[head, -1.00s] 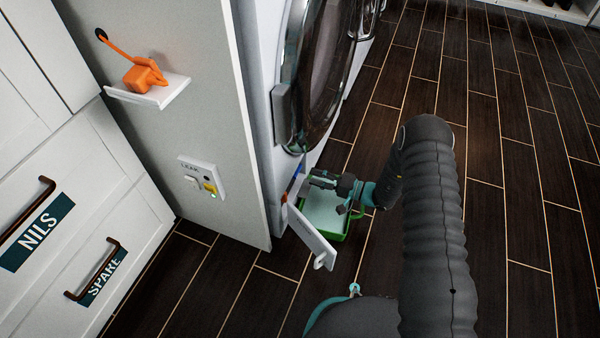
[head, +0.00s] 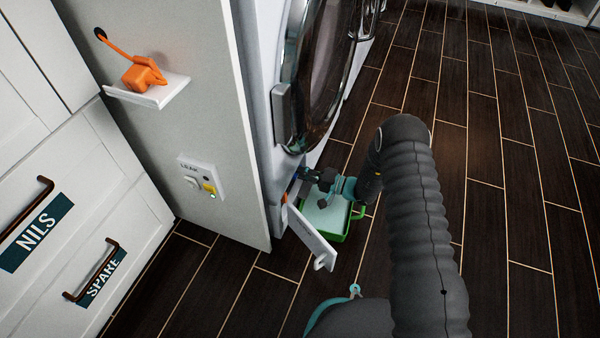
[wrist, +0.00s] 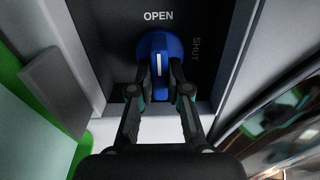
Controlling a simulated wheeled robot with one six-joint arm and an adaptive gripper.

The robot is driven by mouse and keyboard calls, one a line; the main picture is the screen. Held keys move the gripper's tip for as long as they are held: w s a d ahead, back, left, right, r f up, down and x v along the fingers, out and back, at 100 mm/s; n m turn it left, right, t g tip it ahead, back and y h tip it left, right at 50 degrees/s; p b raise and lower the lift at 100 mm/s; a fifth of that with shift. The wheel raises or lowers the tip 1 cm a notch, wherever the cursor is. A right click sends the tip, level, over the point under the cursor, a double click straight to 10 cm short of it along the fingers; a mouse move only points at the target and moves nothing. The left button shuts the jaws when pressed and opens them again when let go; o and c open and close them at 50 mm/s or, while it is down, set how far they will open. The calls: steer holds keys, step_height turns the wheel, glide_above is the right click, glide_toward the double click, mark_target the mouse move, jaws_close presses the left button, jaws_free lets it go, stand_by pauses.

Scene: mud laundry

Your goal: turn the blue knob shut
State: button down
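The blue knob (wrist: 159,62) sits in a dark recessed panel in the wrist view. Its white mark points up at the word OPEN, and the word SHUT is printed to the right. My gripper (wrist: 160,78) has its two fingers on either side of the knob's raised grip, with what looks like a narrow gap on each side. In the head view my gripper (head: 312,176) reaches into the low opening of the white washer (head: 265,95), and the knob is mostly hidden there.
An open white flap (head: 312,238) hangs in front of the opening. A green tray (head: 357,212) lies on the floor below my gripper. A grey panel with a leak switch (head: 200,180) and an orange object (head: 145,77) on a shelf stands left. The dark floor at right is clear.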

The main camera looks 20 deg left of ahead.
steer(key=shift+m, duration=0.4)
steer(key=m, duration=0.3)
steer(key=shift+m, duration=0.3)
steer(key=m, duration=0.4)
steer(key=shift+m, duration=0.3)
steer(key=m, duration=0.4)
steer(key=shift+m, duration=2.5)
steer(key=c, duration=1.1)
jaws_free()
